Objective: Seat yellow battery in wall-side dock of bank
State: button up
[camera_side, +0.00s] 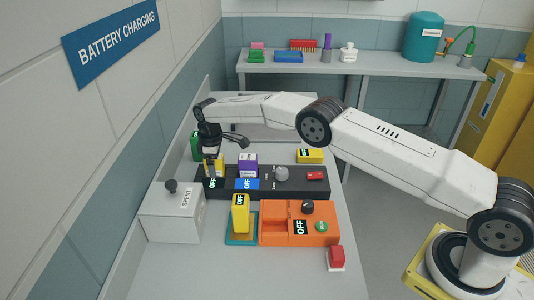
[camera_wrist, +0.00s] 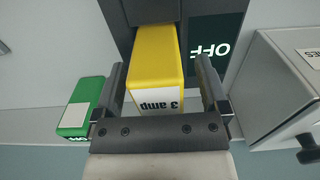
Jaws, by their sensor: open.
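A yellow battery (camera_side: 219,163) stands upright at the wall-side dock of the black bank (camera_side: 300,187); how deep it sits is hidden. In the wrist view this yellow battery (camera_wrist: 155,62) shows a "3 amp" label. My gripper (camera_side: 212,160) is over it, and in the wrist view its fingers (camera_wrist: 163,88) stand open on either side with small gaps. The dock's display (camera_wrist: 212,45) reads OFF. A purple battery (camera_side: 248,163) stands in the neighbouring dock, behind a blue OFF display (camera_side: 247,184).
A green battery (camera_side: 195,145) stands close by on the wall side. The grey SPENT box (camera_side: 172,218) is in front left. A yellow block (camera_side: 310,156) lies behind the bank.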

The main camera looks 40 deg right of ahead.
jog(key=shift+r, duration=4)
jog(key=shift+r, duration=0.1)
jog(key=shift+s+d+r+m, duration=0.3)
jog(key=shift+s+d+r, duration=0.05)
jog(key=shift+s+r, duration=0.1)
jog(key=s+d+m+t, duration=0.1)
jog(key=s+d+m, duration=0.2)
jog(key=s, duration=1.4)
jog(key=s+d+r+m+t, duration=0.1)
jog(key=s+d+m, duration=0.3)
jog(key=s, duration=1.4)
jog(key=shift+s+d+r+m+t, duration=0.2)
jog(key=shift+m+t, duration=0.1)
jog(key=shift+m, duration=0.4)
